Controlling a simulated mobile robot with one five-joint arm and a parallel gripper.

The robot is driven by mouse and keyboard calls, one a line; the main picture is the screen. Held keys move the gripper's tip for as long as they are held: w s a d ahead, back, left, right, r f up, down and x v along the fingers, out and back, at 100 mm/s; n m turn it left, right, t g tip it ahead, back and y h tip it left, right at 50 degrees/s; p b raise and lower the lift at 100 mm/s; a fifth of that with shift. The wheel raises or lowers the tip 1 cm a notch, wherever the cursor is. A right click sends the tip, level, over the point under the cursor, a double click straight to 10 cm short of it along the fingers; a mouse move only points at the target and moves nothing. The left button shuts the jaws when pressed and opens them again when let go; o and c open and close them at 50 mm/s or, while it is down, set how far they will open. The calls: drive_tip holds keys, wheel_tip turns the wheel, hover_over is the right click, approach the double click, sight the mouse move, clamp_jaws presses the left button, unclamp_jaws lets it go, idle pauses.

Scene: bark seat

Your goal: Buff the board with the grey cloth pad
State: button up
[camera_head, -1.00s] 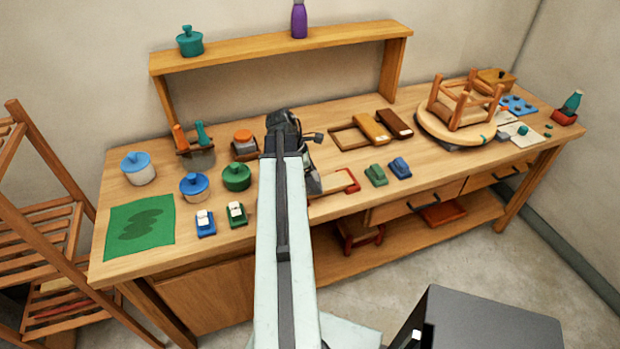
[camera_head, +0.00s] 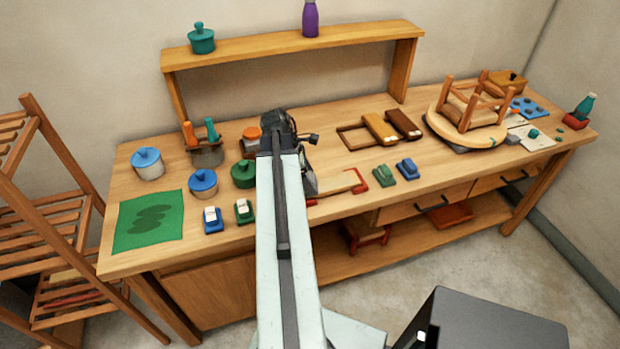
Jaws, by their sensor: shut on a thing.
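A pale wooden board (camera_head: 338,184) lies near the bench's front edge, with a red end piece (camera_head: 357,180) at its right; its left part is hidden behind my arm. My gripper (camera_head: 309,186) is at the board's left end, pointing down, partly covered by my arm. It is shut, and the thing in it, which I take to be the grey cloth pad, is almost wholly hidden. I cannot tell whether it touches the board.
Green and blue blocks (camera_head: 395,171) stand right of the board. Lidded pots (camera_head: 203,184) and a green mat (camera_head: 149,222) are to the left. Brown boxes (camera_head: 391,127) lie behind. An upturned stool (camera_head: 470,110) is farther right. A raised shelf (camera_head: 290,44) spans the back.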

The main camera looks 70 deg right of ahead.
drive_tip(key=shift+r+p, duration=2.5)
drive_tip(key=shift+r, duration=0.3)
wheel_tip(320, 180, up, 3)
drive_tip(key=p, duration=0.3)
drive_tip(key=shift+r, duration=0.15)
